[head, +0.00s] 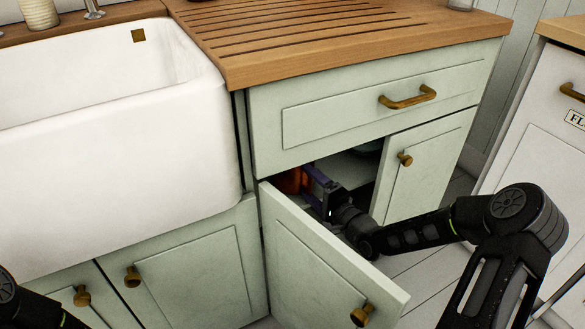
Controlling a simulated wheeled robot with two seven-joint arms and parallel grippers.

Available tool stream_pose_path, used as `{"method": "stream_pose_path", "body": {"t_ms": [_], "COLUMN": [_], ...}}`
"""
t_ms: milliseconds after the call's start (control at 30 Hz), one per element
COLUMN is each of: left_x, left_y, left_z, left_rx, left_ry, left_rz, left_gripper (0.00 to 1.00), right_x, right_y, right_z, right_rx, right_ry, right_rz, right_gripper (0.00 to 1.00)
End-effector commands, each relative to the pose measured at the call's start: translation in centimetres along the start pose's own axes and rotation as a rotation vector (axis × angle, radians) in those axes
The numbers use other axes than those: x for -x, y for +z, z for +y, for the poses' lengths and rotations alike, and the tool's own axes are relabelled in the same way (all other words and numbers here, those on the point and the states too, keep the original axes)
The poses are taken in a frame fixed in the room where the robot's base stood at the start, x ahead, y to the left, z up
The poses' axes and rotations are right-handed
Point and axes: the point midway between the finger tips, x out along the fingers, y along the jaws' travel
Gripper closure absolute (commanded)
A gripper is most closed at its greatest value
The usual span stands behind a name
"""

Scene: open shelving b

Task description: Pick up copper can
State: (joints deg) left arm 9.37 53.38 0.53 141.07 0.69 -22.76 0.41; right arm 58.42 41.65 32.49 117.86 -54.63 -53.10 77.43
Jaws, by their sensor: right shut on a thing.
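The copper can (289,182) is a dark orange, shiny shape inside the lower cabinet, at the left of its opening. The cabinet door's top edge and my gripper hide much of it. My right gripper (309,181) reaches into the cabinet from the right, with its purple-grey fingers at the can. It is shut on the can; the fingertips are partly hidden. My left gripper is out of view; only a bit of that arm shows at the bottom left.
The open cabinet door (325,258) swings out in front, just below my right wrist. The closed right door (425,170) and a drawer (370,112) frame the opening. A white sink (120,150) is at left. A dark greenish item (368,148) is deeper inside.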

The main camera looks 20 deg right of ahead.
Motion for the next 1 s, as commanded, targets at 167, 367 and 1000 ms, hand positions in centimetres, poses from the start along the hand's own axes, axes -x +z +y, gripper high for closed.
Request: {"method": "stream_pose_path", "body": {"t_ms": [167,367,1000], "left_x": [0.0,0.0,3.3], "left_y": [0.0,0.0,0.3], "left_z": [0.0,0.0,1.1], "left_rx": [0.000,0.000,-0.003], "left_ry": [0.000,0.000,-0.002], "left_rz": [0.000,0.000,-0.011], "left_gripper": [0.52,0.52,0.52], "right_x": [0.0,0.0,2.4], "right_y": [0.0,0.0,-0.1], "right_z": [0.1,-0.1,-4.0], "right_rx": [0.000,0.001,0.001], "right_ry": [0.001,-0.002,0.002], "right_rz": [0.000,0.000,0.002], "right_gripper": [0.92,0.93,0.93]}}
